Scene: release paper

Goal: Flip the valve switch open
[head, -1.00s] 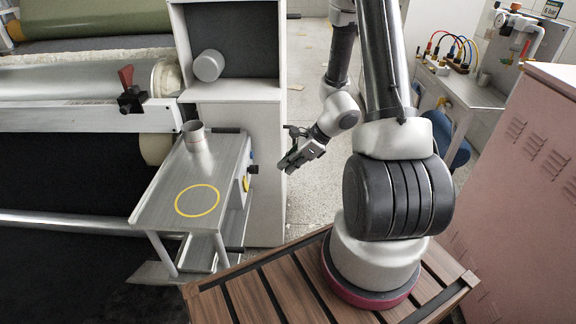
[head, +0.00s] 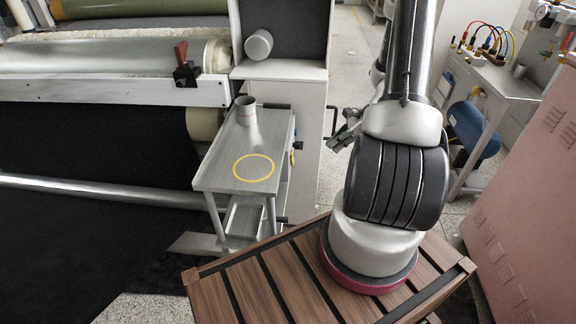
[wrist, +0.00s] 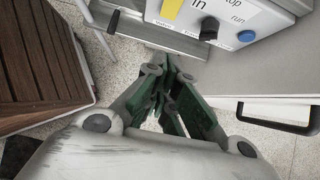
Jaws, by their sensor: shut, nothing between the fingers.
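My gripper (head: 345,128) is shut and empty, partly hidden behind my arm in the head view. In the wrist view its green-padded fingers (wrist: 166,88) meet in front of a pale control box (wrist: 232,22). The box has a black knob (wrist: 209,28), a blue button (wrist: 247,36) and a yellow part (wrist: 171,9). The fingers look apart from it. A red lever (head: 181,52) stands upright on a black block at the roller's end. Pipes and fittings (head: 546,12) are cut off at the upper right; I cannot tell which part is the valve switch.
A grey metal cart (head: 225,160) carries a cup (head: 246,110) and a yellow ring mark. A white cabinet (head: 290,120) stands behind it. A bench (head: 515,82) with colored hoses and a blue tank (head: 473,128) is at right, near a pink cabinet (head: 525,200). Floor shows between.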

